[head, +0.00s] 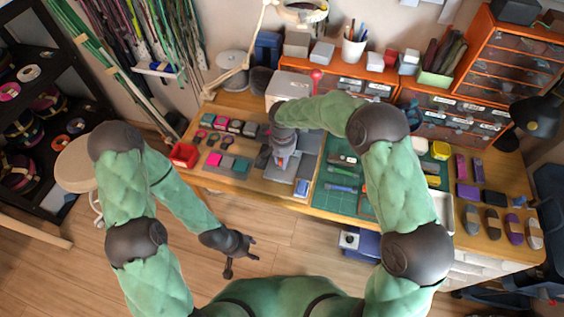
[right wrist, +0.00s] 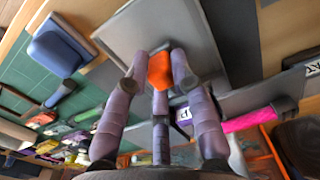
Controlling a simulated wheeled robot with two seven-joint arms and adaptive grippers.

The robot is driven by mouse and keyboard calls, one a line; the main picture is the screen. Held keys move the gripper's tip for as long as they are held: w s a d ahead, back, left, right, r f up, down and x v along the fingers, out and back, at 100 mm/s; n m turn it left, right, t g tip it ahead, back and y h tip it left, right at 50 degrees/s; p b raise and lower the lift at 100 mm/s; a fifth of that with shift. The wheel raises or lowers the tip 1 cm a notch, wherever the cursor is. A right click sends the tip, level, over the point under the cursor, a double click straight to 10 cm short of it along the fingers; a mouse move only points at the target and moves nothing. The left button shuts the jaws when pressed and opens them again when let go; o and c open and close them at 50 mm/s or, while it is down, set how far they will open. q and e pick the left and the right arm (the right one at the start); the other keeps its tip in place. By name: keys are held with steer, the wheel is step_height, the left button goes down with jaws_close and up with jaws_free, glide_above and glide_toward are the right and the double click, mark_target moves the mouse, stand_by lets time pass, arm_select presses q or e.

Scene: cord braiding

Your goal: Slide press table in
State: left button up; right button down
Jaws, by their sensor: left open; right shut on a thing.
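The grey press (head: 283,163) stands at the front middle of the workbench, partly hidden by my right arm. My right gripper (head: 285,143) is over it. In the right wrist view my right gripper (right wrist: 158,80) is shut on an orange block-like piece (right wrist: 161,68). The orange piece lies against a flat grey plate (right wrist: 140,30), apparently the press table. Whether the orange piece is fixed to the plate I cannot tell. My left gripper (head: 236,252) is open and empty, low in front of the bench over the floor.
A green cutting mat (head: 330,198) with tools lies right of the press. A red bin (head: 185,154) and several small coloured boxes (head: 222,124) are on the left. A blue block (head: 301,187) sits near the front edge. Orange drawers (head: 350,84) line the back.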

steer(key=c, duration=1.1)
jaws_free()
steer(key=shift+w+a, duration=0.1)
steer(key=shift+a, duration=0.15)
steer(key=shift+r, duration=0.1)
step_height(320, 180, up, 12)
steer(key=shift+f, duration=0.1)
steer(key=shift+d, duration=0.15)
